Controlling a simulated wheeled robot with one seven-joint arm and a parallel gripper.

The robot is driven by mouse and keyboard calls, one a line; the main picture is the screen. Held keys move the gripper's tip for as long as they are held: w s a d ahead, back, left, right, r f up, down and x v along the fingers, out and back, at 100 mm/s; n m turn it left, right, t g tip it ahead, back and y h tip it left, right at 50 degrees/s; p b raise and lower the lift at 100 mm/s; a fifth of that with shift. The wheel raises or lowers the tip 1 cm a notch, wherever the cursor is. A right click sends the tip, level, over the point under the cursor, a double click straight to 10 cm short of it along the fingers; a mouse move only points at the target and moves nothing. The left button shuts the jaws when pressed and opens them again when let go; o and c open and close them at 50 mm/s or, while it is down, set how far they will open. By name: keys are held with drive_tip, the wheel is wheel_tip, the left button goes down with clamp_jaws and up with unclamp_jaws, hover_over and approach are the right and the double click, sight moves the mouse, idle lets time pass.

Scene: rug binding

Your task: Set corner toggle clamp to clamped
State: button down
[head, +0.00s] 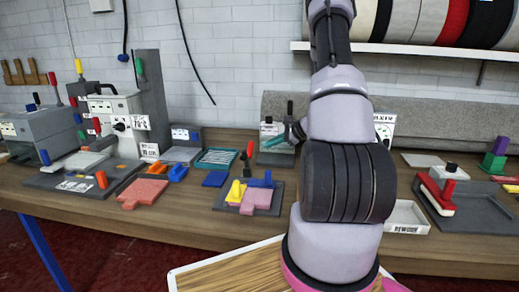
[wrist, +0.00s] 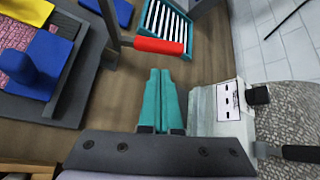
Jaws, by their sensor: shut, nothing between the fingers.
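The corner clamp fixture is a dark grey plate (head: 222,204) on the bench, left of my arm. It carries a yellow block (head: 236,192), blue blocks (head: 262,181) and a pink piece (head: 252,203). A lever with a red handle (head: 250,149) stands raised at its back in the head view. In the wrist view the red handle (wrist: 158,46) lies just beyond and left of my fingertips, apart from them in the picture. My gripper (wrist: 160,72) has teal fingers, shut together and empty. In the head view my gripper (head: 284,139) is right of the handle, above the bench.
A grey-white device with a black knob (head: 273,130) stands close behind my gripper, and its body (wrist: 222,108) is right of the fingers in the wrist view. A teal slotted tray (head: 217,158) lies behind the fixture. A red clamp (head: 437,190) stands far right.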

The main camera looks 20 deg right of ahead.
sight(248, 150)
drive_tip(key=d+f, duration=0.1)
drive_tip(key=d+f+m, duration=0.1)
drive_tip(key=shift+w+d+f+h, duration=0.3)
drive_tip(key=shift+f, duration=0.05)
drive_tip(key=x, duration=1)
drive_tip(key=shift+w+a+r, duration=0.1)
drive_tip(key=r, duration=0.1)
drive_tip(key=s+r, duration=0.1)
drive_tip(key=shift+a+r, duration=0.25)
drive_tip(key=shift+s+a+r, duration=0.25)
drive_tip(key=shift+s+r, duration=0.05)
drive_tip(key=shift+r, duration=0.25)
